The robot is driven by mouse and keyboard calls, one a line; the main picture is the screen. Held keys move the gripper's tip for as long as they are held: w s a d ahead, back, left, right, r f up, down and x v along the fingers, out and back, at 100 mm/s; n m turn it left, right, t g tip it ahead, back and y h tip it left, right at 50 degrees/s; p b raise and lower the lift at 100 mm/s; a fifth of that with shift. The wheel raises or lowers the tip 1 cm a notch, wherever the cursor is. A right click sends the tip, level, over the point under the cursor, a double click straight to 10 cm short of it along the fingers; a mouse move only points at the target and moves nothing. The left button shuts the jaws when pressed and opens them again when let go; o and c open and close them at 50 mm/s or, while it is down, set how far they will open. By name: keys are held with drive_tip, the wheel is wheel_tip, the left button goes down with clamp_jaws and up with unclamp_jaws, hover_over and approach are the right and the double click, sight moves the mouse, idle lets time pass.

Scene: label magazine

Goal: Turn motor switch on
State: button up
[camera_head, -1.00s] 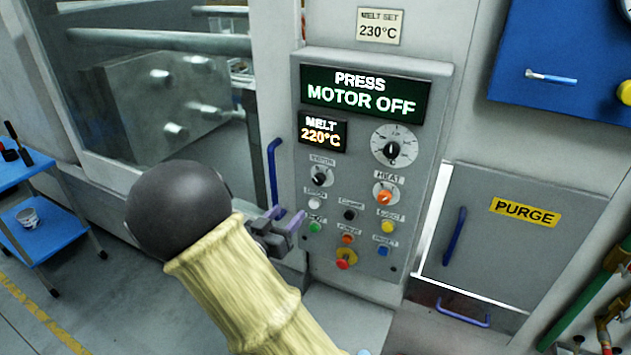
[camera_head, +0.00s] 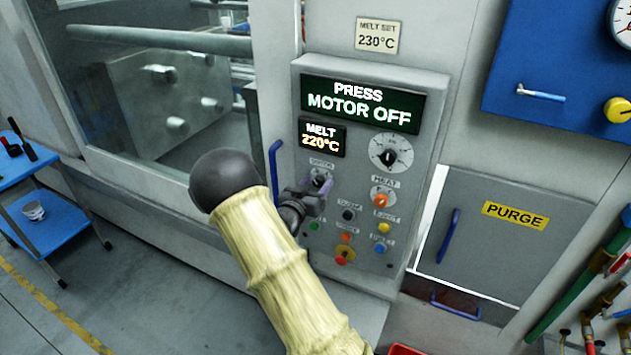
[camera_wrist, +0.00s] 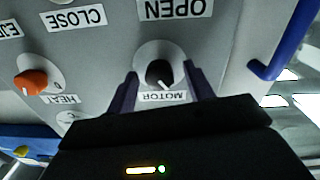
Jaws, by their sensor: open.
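The motor switch (camera_wrist: 159,74) is a black rotary knob on a pale round plate, with a MOTOR label beside it in the wrist view. In the head view the knob (camera_head: 319,180) shows just above my gripper (camera_head: 312,190). In the wrist view the two purple fingers of my gripper (camera_wrist: 160,88) are open, one on each side of the knob. I cannot tell whether they touch it. The display (camera_head: 360,103) on the control panel (camera_head: 425,150) reads PRESS MOTOR OFF.
The orange HEAT knob (camera_head: 381,199) and several coloured buttons sit close by on the panel. A blue handle (camera_head: 274,172) stands left of the panel, and a PURGE door (camera_head: 490,250) is at right. A smaller display (camera_head: 321,137) reads MELT 220°C.

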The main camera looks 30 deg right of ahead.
drive_tip(key=shift+c, duration=0.2)
drive_tip(key=c, duration=0.9)
